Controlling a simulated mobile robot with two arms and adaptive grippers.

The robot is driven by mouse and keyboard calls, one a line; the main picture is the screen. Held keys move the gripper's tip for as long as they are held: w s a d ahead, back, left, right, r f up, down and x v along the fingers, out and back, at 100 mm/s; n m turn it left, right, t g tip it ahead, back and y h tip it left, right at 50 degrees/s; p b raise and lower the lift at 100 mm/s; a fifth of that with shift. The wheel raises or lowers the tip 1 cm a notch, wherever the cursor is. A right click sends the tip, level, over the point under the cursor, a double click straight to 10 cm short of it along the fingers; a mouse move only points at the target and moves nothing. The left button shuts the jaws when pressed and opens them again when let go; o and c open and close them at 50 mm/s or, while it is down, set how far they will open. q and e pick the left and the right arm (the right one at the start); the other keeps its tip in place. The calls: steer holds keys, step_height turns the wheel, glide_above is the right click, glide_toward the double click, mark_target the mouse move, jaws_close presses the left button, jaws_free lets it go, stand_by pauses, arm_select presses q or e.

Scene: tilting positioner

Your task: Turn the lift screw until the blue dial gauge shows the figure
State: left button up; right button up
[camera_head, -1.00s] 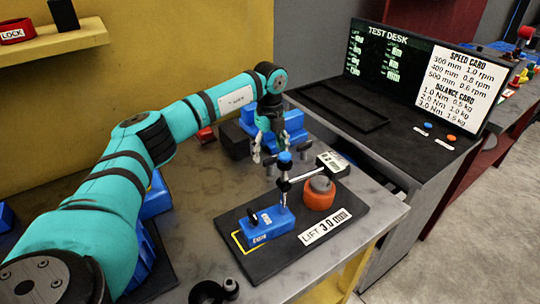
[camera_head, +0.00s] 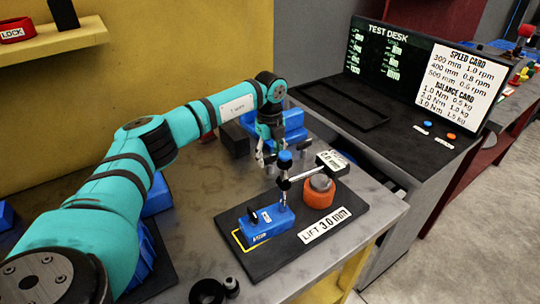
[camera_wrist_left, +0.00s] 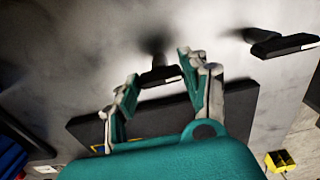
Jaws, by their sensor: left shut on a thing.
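My left gripper (camera_head: 267,158) points down behind the black plate (camera_head: 250,264). It is shut on a small black T-shaped handle (camera_wrist_left: 160,76), which shows between the fingers in the left wrist view; I cannot tell whether this is the lift screw. On the plate sit a blue block (camera_head: 268,224) with a black knob, and an indicator on a metal stand with a blue cap (camera_head: 285,156). Its white-faced readout (camera_head: 332,160) seems to read 0.0 mm. A card (camera_head: 325,225) reads LIFT 3.0 mm. My right gripper is out of view.
An orange-red round base (camera_head: 320,190) with a grey top stands on the plate close to the gripper. A dark box (camera_head: 234,140) and blue blocks are behind the arm. The test desk screen (camera_head: 385,50) is at the back right.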

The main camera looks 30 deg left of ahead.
arm_select(q)
steer(key=shift+m, duration=0.3)
steer(key=m, duration=0.2)
steer(key=shift+m+p, duration=0.3)
steer(key=shift+m, duration=0.1)
steer(key=m, duration=0.3)
steer(key=shift+m, duration=0.3)
steer(key=m, duration=1.2)
steer(key=shift+m, duration=0.4)
steer(key=m, duration=0.3)
steer(key=shift+w+r, duration=0.1)
steer(key=shift+m+b, duration=0.35)
steer(key=shift+m, duration=1.55)
